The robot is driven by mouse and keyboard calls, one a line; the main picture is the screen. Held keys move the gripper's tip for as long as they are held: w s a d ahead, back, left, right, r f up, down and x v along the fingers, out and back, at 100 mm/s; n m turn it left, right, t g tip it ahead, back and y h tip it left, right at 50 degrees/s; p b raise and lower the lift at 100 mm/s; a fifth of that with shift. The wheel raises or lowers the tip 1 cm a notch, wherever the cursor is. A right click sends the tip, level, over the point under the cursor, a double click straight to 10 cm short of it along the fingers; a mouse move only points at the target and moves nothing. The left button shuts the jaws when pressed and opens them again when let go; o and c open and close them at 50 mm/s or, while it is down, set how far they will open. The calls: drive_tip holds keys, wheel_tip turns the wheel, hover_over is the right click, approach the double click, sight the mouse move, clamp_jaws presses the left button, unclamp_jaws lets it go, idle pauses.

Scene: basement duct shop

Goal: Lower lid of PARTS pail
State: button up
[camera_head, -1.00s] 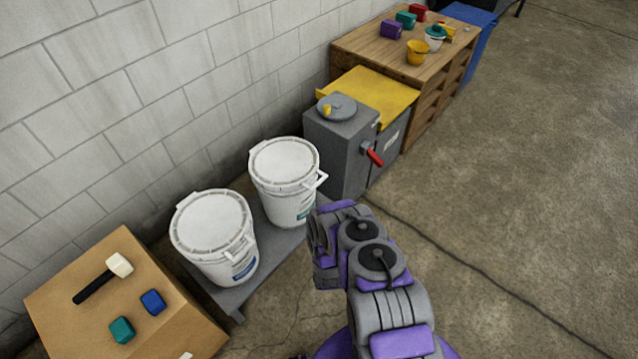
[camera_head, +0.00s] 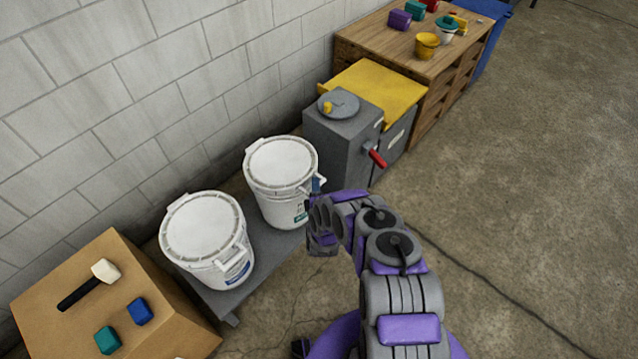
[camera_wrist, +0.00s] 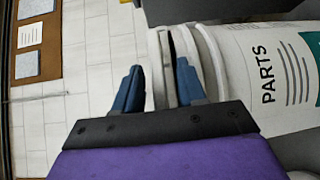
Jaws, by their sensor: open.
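The PARTS pail (camera_head: 272,205) is the farther white pail, with a teal label; its lettering shows in the wrist view (camera_wrist: 240,60). Its round white lid (camera_head: 280,161) lies over the top, with a white handle at the front right. I cannot tell whether a gap remains under the lid. My gripper (camera_head: 314,187) is at that handle side. In the wrist view my gripper (camera_wrist: 157,82) has its two blue fingers apart, with a pale strip of lid or handle between them. The fingers hide part of it, and contact is unclear.
A second white pail (camera_head: 207,240) stands nearer on the same low grey platform (camera_head: 245,290). A wooden box (camera_head: 105,285) with a mallet is at lower left. A grey box (camera_head: 340,140) with a red-handled lever stands behind the PARTS pail. Floor at right is clear.

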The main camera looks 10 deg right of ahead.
drive_tip(key=shift+w+d, duration=0.2)
drive_tip(key=shift+d, duration=0.05)
drive_tip(key=shift+a, duration=0.25)
drive_tip(key=c, duration=0.4)
drive_tip(key=shift+d, duration=0.1)
clamp_jaws()
